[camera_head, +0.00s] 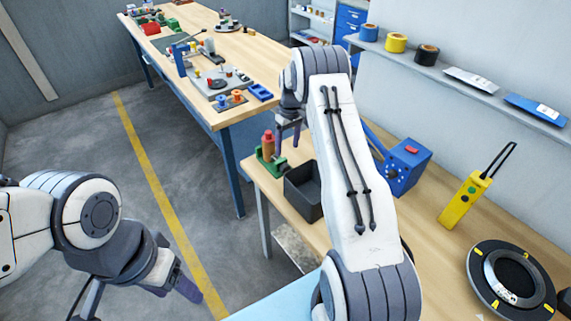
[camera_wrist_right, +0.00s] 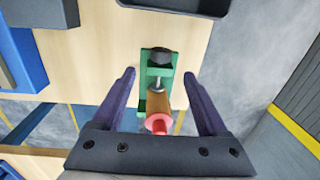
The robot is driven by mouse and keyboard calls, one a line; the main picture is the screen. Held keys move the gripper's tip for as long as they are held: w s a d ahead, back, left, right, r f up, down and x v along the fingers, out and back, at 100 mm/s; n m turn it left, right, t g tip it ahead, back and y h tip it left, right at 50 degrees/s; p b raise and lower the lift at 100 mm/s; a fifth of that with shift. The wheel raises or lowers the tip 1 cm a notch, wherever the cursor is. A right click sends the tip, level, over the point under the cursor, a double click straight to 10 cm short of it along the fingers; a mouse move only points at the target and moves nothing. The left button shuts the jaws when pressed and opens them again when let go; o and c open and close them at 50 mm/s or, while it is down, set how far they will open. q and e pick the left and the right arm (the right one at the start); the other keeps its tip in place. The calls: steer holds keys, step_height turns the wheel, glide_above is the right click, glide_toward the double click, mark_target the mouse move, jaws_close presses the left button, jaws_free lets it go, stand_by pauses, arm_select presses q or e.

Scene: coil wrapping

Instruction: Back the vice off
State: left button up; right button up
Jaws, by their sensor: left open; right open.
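The small green vice (camera_head: 268,163) stands at the near left corner of the right-hand bench. In the right wrist view the green vice (camera_wrist_right: 146,80) has a black knob (camera_wrist_right: 160,56) and a metal screw. A brown coil body with a red end (camera_wrist_right: 158,122) is at the vice, pointing towards the wrist camera. My right gripper (camera_wrist_right: 159,76) is open, its two fingers apart on either side of the vice and coil, touching neither as far as I see. My left gripper (camera_head: 188,288) hangs over the floor at lower left, open and away from the bench.
A black open bin (camera_head: 303,192) stands beside the vice. A blue box with a red button (camera_head: 405,165), a yellow handheld device (camera_head: 465,200) and a black round turntable (camera_head: 510,280) are on the same bench. A long bench (camera_head: 225,50) with tools stands behind.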

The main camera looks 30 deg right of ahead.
mark_target(286, 165)
steer(key=f+p, duration=0.1)
steer(key=f, duration=0.1)
steer(key=f+p, duration=0.1)
steer(key=f, duration=0.2)
steer(key=f+p, duration=0.1)
steer(key=f, duration=0.2)
steer(key=shift+a+f, duration=0.15)
steer(key=shift+a, duration=0.2)
steer(key=shift+f, duration=0.7)
